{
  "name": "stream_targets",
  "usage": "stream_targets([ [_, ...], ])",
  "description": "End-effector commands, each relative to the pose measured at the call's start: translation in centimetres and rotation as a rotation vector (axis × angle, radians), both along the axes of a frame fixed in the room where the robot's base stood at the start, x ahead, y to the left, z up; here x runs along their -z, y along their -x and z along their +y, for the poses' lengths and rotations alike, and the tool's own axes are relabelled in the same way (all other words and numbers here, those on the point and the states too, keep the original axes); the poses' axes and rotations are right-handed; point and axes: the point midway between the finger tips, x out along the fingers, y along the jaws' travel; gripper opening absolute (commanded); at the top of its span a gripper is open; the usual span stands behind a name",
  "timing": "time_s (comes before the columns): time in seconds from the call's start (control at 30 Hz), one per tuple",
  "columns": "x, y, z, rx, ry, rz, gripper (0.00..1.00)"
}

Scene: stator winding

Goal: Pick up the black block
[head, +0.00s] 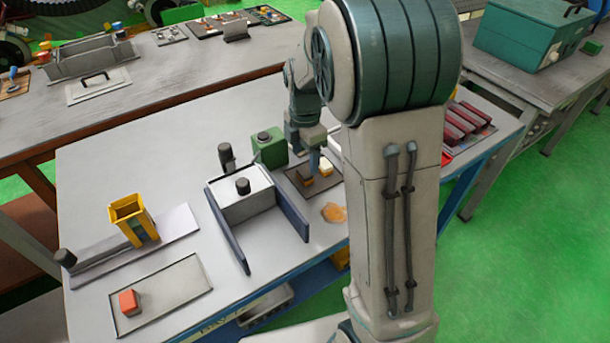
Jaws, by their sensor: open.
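My gripper (312,160) is small in the head view, pointing down over a dark square tray (298,186) at the right of the near table. Its jaws are open, low over the small blocks there. A pale yellow block (326,168) and an orange-brown block (304,181) show on this tray, close to the fingers. I cannot make out a clear black block; one may be hidden by the gripper or blend into the dark tray. My large arm covers much of the right side.
A green box (269,148) stands just left of the gripper. A grey fixture (240,196) with dark side walls stands left of the tray. A yellow holder (134,219) and a red block (129,302) on a flat tray (175,292) lie farther left.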

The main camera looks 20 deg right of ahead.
Motion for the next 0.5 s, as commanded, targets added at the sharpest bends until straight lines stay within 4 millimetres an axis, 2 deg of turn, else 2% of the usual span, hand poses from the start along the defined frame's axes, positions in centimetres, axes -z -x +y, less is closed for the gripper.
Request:
stream_targets([
  [0.13, 1.2, 0.0, -0.1, 0.001, 0.000, 0.003, 0.64],
  [0.33, 4.2, -0.2, -0.3, -0.001, 0.000, 0.003, 0.64],
  [0.5, 5.3, -0.2, -0.4, 0.001, 0.000, 0.000, 0.64],
])
